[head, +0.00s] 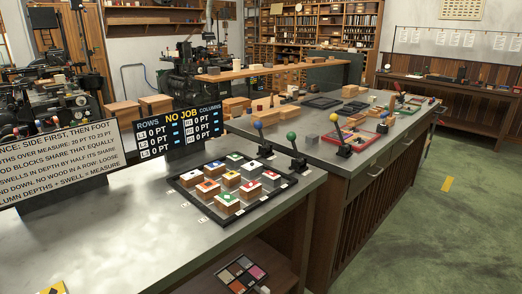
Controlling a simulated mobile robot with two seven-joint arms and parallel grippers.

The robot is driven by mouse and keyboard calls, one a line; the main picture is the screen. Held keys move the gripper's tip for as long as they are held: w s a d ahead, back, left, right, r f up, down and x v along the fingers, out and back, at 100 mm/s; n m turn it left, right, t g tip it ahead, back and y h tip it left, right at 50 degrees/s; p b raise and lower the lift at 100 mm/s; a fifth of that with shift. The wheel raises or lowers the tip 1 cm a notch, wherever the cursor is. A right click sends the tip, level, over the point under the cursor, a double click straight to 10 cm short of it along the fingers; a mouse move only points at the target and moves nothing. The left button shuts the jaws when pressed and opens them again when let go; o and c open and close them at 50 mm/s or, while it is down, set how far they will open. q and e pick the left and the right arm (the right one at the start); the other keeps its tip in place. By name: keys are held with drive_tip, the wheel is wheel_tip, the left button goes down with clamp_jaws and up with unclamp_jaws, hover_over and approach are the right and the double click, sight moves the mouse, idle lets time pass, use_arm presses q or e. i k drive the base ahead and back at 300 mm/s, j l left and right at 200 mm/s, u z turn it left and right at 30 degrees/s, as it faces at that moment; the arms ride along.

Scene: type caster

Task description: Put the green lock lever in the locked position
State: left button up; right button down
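The green lock lever shows in the head view, with a green ball knob (291,136) on a thin stem above a black base (298,164). It stands at the far right corner of the near grey bench, behind the block tray. Its stem leans slightly to the left in the picture. I cannot tell from this view which position counts as locked. Neither of my grippers is in view.
A blue-knobbed lever (258,125) stands left of the green one and a yellow-knobbed lever (334,118) to the right. A dark tray (220,220) holds several coloured-top blocks. A "NO JOB" display (180,126) stands behind. The near bench's front left is mostly clear.

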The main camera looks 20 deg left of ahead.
sight(291, 136)
drive_tip(key=i+l+u, duration=0.25)
drive_tip(key=u, duration=0.2)
drive_tip(key=i+l+u, duration=0.2)
drive_tip(key=l+u, duration=0.25)
drive_tip(key=i+l, duration=0.1)
drive_tip(key=l, duration=0.25)
drive_tip(key=i+l+u, duration=0.1)
drive_tip(key=l, duration=0.3)
drive_tip(key=i+l, duration=0.15)
drive_tip(key=l, duration=0.2)
drive_tip(key=i+l, duration=0.15)
drive_tip(key=i, duration=0.5)
drive_tip(key=k+l, duration=0.1)
drive_tip(key=l, duration=0.55)
